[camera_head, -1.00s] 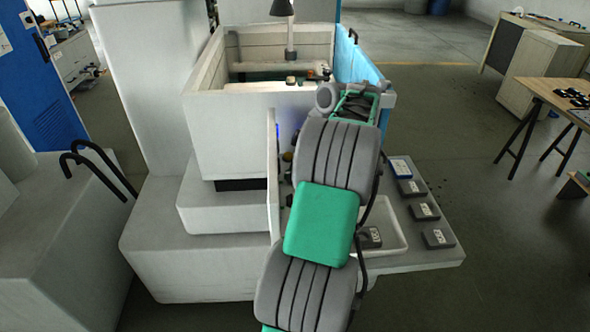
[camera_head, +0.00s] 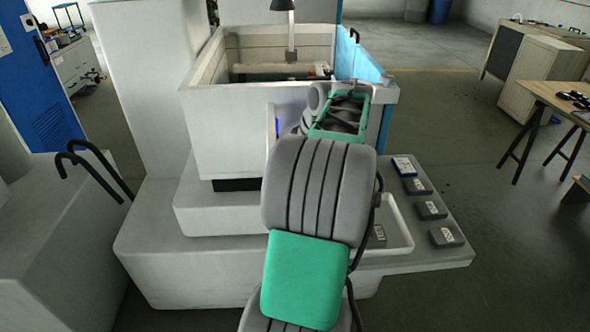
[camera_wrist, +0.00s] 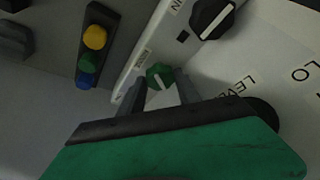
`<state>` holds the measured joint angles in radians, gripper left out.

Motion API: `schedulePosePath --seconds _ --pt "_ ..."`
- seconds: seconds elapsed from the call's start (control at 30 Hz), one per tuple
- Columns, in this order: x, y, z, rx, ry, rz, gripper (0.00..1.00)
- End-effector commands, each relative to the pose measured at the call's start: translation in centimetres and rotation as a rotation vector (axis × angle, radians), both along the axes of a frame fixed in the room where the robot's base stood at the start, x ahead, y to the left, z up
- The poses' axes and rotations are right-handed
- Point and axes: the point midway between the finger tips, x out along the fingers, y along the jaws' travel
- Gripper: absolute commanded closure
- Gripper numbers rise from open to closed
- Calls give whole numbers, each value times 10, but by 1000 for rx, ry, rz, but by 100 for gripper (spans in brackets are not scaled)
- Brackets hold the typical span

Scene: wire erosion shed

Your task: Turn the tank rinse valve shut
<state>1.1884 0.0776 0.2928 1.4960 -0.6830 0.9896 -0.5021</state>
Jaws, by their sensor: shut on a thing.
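A small green knob (camera_wrist: 160,76) with a pale pointer line, which I take for the rinse valve, shows in the wrist view. It sits on a pale panel beside a label strip too blurred to read fully. My gripper (camera_wrist: 160,88) has a finger on each side of the knob and is shut on it. The pointer line runs roughly up and down in the picture, slightly tilted. In the head view the knob and my gripper's fingers are hidden behind my arm and the machine's wall.
A black knob (camera_wrist: 212,18) with a white pointer is close by the green one. A button strip (camera_wrist: 92,50) with yellow, blue and green buttons lies to the left. In the head view, the open tank (camera_head: 225,130) stands behind my arm, and several dark boxes (camera_head: 431,209) lie at right.

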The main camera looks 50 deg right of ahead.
Motion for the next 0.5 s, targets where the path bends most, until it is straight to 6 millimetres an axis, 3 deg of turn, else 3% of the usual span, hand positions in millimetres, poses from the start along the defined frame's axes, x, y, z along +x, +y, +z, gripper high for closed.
schedulePosePath --seconds 0.5 --pt "0 1 -1 3 2 -40 100"
